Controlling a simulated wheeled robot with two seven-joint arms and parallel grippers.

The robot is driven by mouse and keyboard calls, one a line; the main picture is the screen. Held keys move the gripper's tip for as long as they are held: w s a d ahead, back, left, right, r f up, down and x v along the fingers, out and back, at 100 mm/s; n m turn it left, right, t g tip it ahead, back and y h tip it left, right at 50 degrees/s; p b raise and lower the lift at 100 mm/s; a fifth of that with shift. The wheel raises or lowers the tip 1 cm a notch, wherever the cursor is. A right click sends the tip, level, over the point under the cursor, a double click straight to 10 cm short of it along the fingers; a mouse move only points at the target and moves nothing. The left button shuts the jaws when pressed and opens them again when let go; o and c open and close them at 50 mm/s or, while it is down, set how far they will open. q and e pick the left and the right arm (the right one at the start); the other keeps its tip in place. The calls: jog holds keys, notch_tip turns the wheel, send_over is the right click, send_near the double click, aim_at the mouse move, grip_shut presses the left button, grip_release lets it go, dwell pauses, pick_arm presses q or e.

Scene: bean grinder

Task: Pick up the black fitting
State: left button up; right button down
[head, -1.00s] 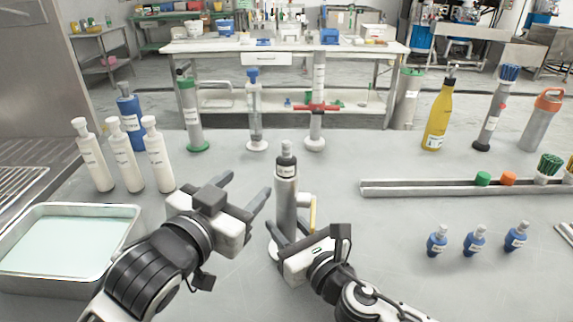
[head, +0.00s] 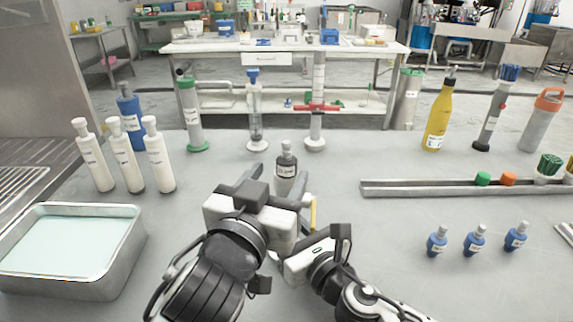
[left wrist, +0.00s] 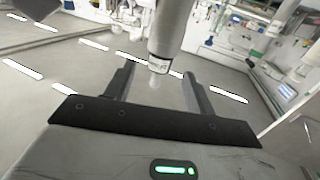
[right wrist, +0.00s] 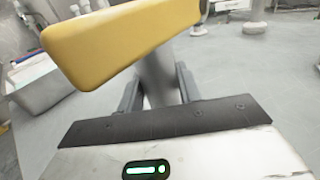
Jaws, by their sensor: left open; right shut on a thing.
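The black fitting (head: 286,164), dark with a white label and a grey cap, sits upright on the grey grinder body. In the left wrist view its labelled part (left wrist: 159,66) shows between my left fingers. My left gripper (head: 273,180) is open, with a finger on either side of the fitting; I cannot tell whether they touch it. My right gripper (right wrist: 157,80) is shut on the grey grinder body (right wrist: 154,82), lower down, beside its yellow handle (right wrist: 120,40). In the head view, my left gripper hides most of the body.
White bottles (head: 125,155) and a blue bottle (head: 131,118) stand at left behind a metal tray (head: 135,240) of pale liquid. A rail (head: 420,188) with coloured caps and several small blue bottles (head: 475,240) are at right. Tall cylinders (head: 192,120) stand behind the grinder.

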aim_at(283, 168)
pick_arm(q)
jog(key=x, duration=0.4)
jog(key=shift+w+d, duration=0.15)
jog(key=shift+w, duration=0.2)
jog(key=c, duration=1)
notch_tip(283, 168, up, 10)
jog(key=shift+r, duration=0.1)
pick_arm(e)
jog(key=c, duration=0.9)
grip_release()
jog(key=shift+o, duration=0.2)
